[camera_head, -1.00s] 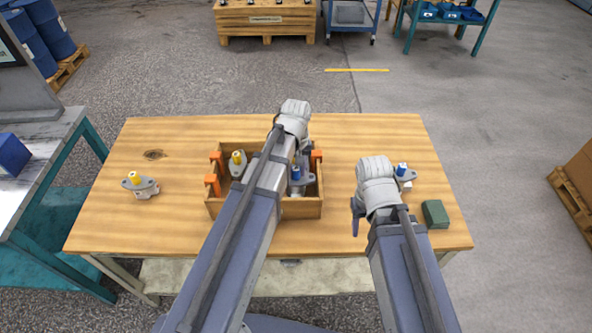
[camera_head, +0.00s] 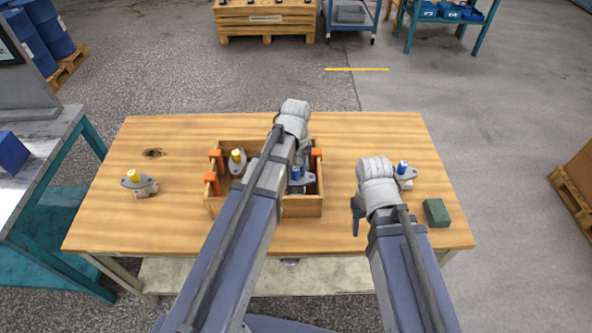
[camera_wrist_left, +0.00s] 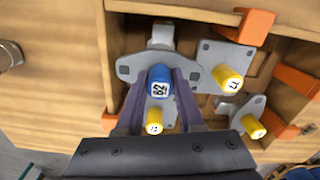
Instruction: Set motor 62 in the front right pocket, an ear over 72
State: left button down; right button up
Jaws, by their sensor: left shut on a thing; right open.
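The blue-capped motor (camera_wrist_left: 159,82), whose label looks like 62, is between the two fingers of my left gripper (camera_wrist_left: 157,98), shut on it. It also shows in the head view at the crate's front right (camera_head: 297,174). Its grey flange has an ear on each side. The right ear meets the square plate of a yellow-capped motor (camera_wrist_left: 228,78); I cannot tell which lies on top. Another yellow-capped motor (camera_wrist_left: 155,121) is partly hidden by the gripper. The labels on the yellow caps are unclear. My right gripper (camera_head: 357,217) is open near the table's right side, mostly hidden.
The wooden crate (camera_head: 262,208) has orange pieces (camera_head: 211,184) at its sides. A yellow-capped motor (camera_head: 238,160) stands in its left part. Loose motors lie left (camera_head: 138,183) and right (camera_head: 405,171), beside a green box (camera_head: 436,212). The table's left front (camera_head: 130,230) is clear.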

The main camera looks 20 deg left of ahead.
pick_arm(q)
jog(key=shift+f, duration=0.15)
jog(key=shift+c, duration=2.2)
grip_release()
notch_tip(320, 180, up, 8)
jog(key=p, duration=0.7)
jog(key=shift+p, duration=0.35)
